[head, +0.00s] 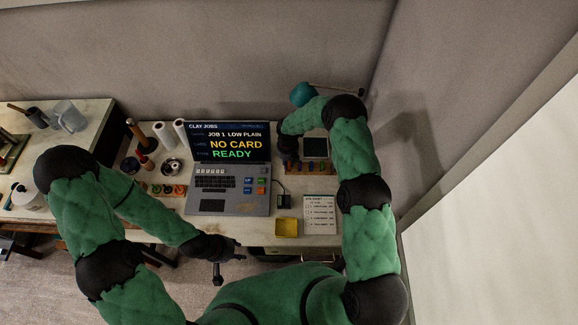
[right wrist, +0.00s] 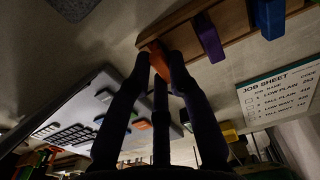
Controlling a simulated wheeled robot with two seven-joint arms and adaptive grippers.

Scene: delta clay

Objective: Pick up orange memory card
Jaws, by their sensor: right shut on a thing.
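An orange memory card (right wrist: 160,62) shows between the fingertips of my right gripper (right wrist: 162,58) in the right wrist view. The gripper is shut on it, and the fingers hide part of it. The card is at the wooden card rack (right wrist: 185,18); I cannot tell whether it is still seated there. In the head view my right gripper (head: 290,160) is at the left end of the rack (head: 318,168), right of the laptop. My left gripper (head: 228,258) hangs near the table's front edge, away from the cards; its finger opening is too small to read.
A purple card (right wrist: 208,38) and a blue card (right wrist: 270,15) stand in the rack. The laptop (head: 232,204) reads "NO CARD" and "READY". A job sheet (head: 320,214) and a yellow tray (head: 287,227) lie at the front right. Spools and jars stand left of the laptop.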

